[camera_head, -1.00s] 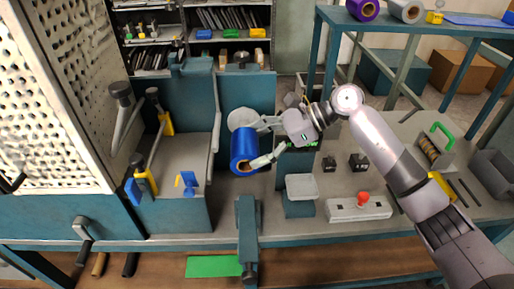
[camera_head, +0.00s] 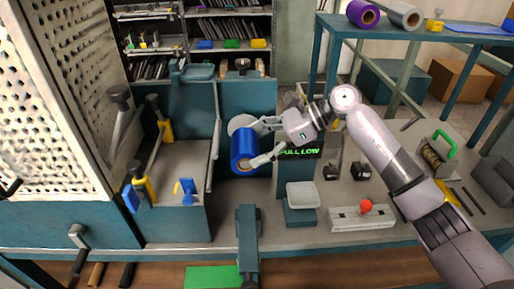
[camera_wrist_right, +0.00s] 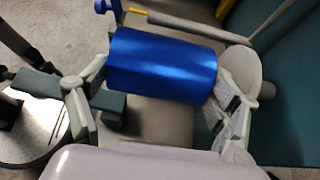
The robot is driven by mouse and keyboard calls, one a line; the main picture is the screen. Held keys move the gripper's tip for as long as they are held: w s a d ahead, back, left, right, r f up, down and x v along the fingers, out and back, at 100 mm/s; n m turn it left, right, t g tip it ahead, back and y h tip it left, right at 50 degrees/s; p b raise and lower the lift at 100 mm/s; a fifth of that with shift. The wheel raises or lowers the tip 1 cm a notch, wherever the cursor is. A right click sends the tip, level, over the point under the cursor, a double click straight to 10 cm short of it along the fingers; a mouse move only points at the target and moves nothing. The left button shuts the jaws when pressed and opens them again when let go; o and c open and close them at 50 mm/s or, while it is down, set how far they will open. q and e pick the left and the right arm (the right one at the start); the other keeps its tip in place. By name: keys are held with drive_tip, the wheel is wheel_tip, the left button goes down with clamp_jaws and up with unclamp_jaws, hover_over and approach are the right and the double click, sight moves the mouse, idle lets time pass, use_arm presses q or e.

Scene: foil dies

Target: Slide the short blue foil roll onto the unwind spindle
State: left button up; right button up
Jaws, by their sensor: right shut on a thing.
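The short blue foil roll (camera_head: 243,146) is held by my right gripper (camera_head: 259,142), one finger near each end. The roll's open core faces the head camera. A pale round flange (camera_head: 238,121) on the teal panel stands right behind the roll's far end. The unwind spindle's shaft is not visible, so I cannot tell whether the roll is around it. In the right wrist view the blue roll (camera_wrist_right: 162,65) lies between both fingers, with the pale flange (camera_wrist_right: 244,68) close behind the right finger. My left gripper is out of view.
The teal machine (camera_head: 175,225) with a yellow-ended roller and levers stands left of the roll. A lit display (camera_head: 300,151), a small pale tray (camera_head: 302,195) and a box with a red button (camera_head: 365,206) are on the right. Purple and grey rolls (camera_head: 363,13) sit on the rear shelf.

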sight(258, 155)
drive_tip(key=shift+w+b, duration=0.4)
drive_tip(key=shift+w, duration=0.4)
drive_tip(key=shift+s, duration=0.2)
drive_tip(key=shift+s, duration=2.35)
drive_tip(key=s, duration=0.7)
drive_tip(key=shift+s+b, duration=0.25)
drive_tip(key=shift+b, duration=0.2)
idle(0.4)
drive_tip(key=shift+b, duration=0.45)
